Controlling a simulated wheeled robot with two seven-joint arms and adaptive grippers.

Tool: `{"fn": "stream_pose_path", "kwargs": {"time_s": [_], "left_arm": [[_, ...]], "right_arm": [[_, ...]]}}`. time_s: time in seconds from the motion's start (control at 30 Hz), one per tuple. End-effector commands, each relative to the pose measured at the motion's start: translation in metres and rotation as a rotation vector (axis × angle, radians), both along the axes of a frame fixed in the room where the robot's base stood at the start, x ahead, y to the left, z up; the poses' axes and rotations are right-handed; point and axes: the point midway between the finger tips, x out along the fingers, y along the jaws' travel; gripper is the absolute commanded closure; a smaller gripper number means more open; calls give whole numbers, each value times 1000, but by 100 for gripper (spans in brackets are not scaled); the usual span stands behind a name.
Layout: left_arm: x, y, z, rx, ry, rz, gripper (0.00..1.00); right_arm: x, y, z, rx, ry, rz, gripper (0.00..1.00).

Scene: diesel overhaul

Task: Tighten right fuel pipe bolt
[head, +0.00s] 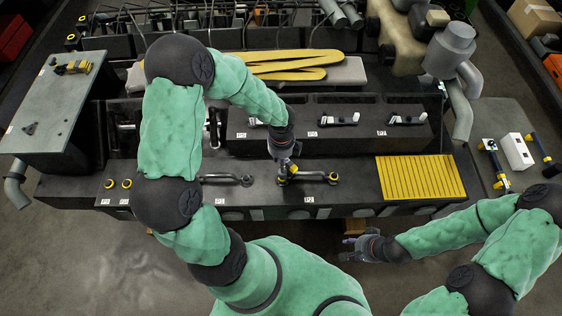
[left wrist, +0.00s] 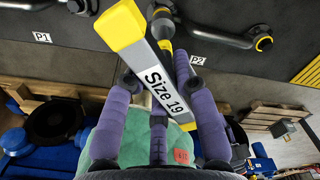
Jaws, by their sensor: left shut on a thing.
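My left gripper (head: 284,152) is above the black engine block, over the left end of the right fuel pipe (head: 312,177), by label P2. In the left wrist view my left gripper's purple fingers (left wrist: 163,82) are shut on a grey wrench (left wrist: 158,82) marked "Size 19", with a yellow end. Behind the wrench a yellow-ringed pipe end (left wrist: 162,14) shows; whether the wrench touches its bolt is hidden. The pipe's right end (left wrist: 263,43) has a yellow-ringed bolt. My right gripper (head: 347,249) appears open and empty in front of the block.
The left fuel pipe (head: 228,180), by label P1, lies beside it. A yellow ribbed mat (head: 420,177) lies right. Several tools lie on the right table, with a white box (head: 515,151). A grey side table (head: 60,105) stands left. A wooden pallet (left wrist: 270,113) is below.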

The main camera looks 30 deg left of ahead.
Motion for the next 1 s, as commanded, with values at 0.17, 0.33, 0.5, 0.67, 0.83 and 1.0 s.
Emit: {"fn": "stream_pose_path", "kwargs": {"time_s": [0.17,0.33,0.5,0.67,0.83,1.0], "left_arm": [[2,0,-3,0,-4,249,100],[3,-1,-3,0,-5,481,100],[4,-2,-3,-1,-5,708,100],[4,-2,-2,0,-3,914,100],[5,-3,-2,-1,-4,1130,100],[6,-3,-2,-1,-4,1339,100]], "right_arm": [[0,0,-23,0,0,0,60],[0,0,-41,0,0,0,60],[0,0,-58,0,0,0,60],[0,0,-73,0,0,0,60],[0,0,-88,0,0,0,60],[0,0,-101,0,0,0,60]]}}
